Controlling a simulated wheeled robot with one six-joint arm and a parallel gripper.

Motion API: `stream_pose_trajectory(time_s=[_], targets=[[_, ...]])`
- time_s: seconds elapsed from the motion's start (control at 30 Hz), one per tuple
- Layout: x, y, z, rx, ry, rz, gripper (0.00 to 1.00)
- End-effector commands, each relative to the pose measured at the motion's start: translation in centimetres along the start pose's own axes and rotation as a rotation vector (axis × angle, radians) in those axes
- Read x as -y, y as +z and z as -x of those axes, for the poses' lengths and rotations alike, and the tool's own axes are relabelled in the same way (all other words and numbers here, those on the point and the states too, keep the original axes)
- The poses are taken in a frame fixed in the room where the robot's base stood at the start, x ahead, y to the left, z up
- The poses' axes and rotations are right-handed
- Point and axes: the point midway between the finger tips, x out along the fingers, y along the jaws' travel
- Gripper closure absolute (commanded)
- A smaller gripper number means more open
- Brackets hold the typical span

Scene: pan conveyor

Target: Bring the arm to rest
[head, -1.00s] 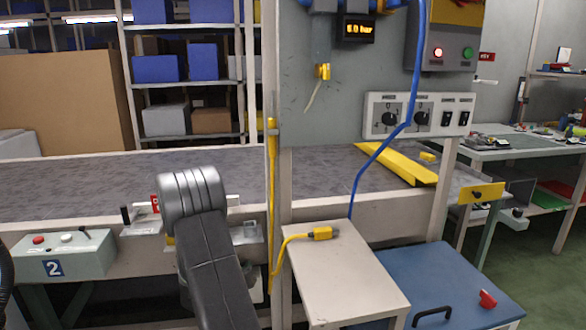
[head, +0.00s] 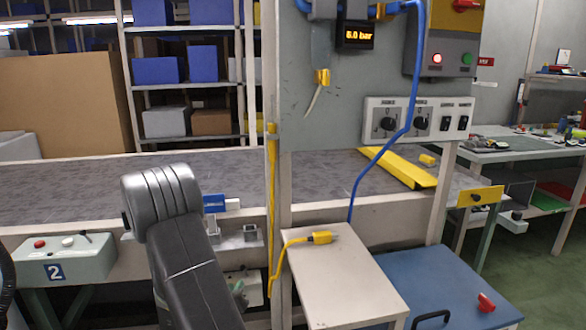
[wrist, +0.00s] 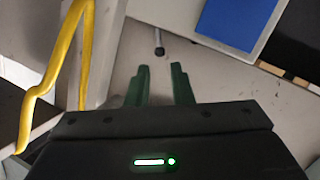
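My gripper (wrist: 160,70) shows in the wrist view with its two green fingers apart and nothing between them. It points over a grey-beige surface. In the head view my dark arm with its ribbed silver joint stands in front of the conveyor at the lower left.
The conveyor (head: 80,190) runs behind my arm. A yellow cable (wrist: 65,60) and pale post (wrist: 103,50) are left of the gripper in the wrist view. A small table (head: 340,270), blue lid (head: 450,285) and control box (head: 65,257) stand nearby.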

Motion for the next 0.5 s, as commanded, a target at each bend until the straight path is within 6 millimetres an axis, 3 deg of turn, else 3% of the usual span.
stream_pose_trajectory(time_s=[0.23,0.5], targets=[[0.0,-0.1,4.5,-0.001,-0.004,0.003,0.8],[-0.1,0.2,-0.8,0.001,0.005,-0.003,0.8]])
